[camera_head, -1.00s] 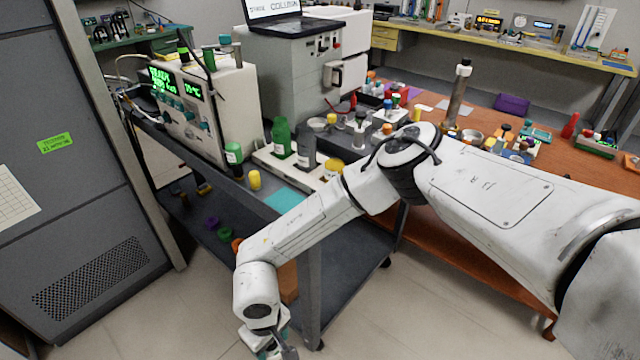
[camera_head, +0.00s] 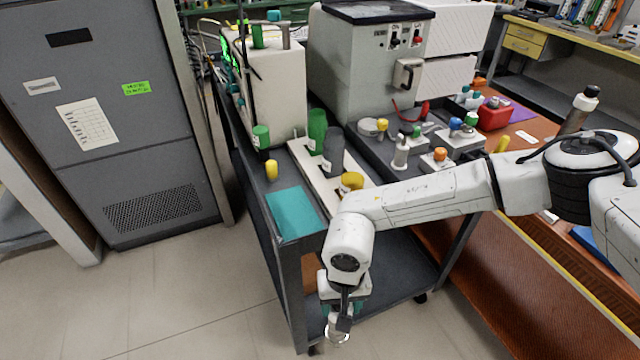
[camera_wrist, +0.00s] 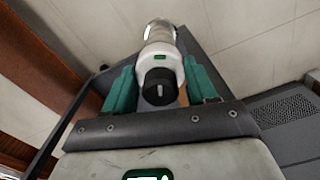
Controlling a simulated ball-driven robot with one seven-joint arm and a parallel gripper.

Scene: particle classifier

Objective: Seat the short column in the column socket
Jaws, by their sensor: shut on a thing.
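In the wrist view my gripper (camera_wrist: 163,82) is shut on a cylinder that looks like the short column (camera_wrist: 160,50). It has a black end cap, a white collar with a small green mark, and a clear or silvery body pointing away from the palm. The green fingers stand on either side of the collar. In the head view my gripper (camera_head: 342,308) hangs low in front of the cart, and the short column (camera_head: 338,330) shows below it, partly hidden. I cannot make out the column socket in either view.
The dark cart (camera_head: 263,200) carries a teal mat (camera_head: 294,213), a white rack (camera_head: 306,162) with green and grey bottles, and a yellow cap (camera_head: 272,170). A grey machine (camera_head: 366,70) stands behind. A wooden bench is at right. Floor at left front is clear.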

